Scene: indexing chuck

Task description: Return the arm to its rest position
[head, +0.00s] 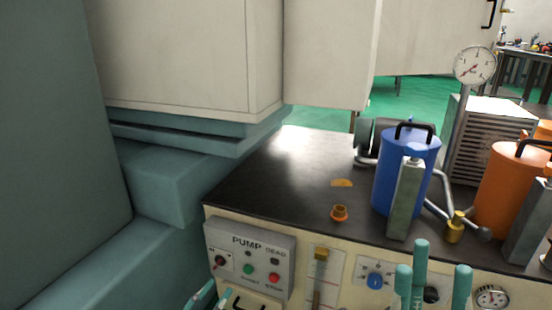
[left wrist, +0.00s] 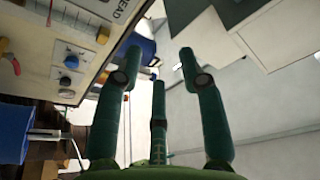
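My left gripper (head: 212,297) shows only as teal fingertips at the bottom edge of the head view, below the pump control box. In the left wrist view its three green fingers (left wrist: 158,66) are spread apart with nothing between them. My right gripper (head: 434,272) is at the bottom right of the head view, its teal fingers pointing up and apart, in front of the bench's front panel. I see nothing held in it. The rest of both arms is out of the head view.
The dark bench top (head: 280,180) carries a blue cylinder (head: 408,160), an orange cylinder (head: 505,190) and a dial gauge (head: 474,66). The grey PUMP box (head: 250,257) is on its front panel. Large teal and cream machine bodies (head: 180,180) fill the left.

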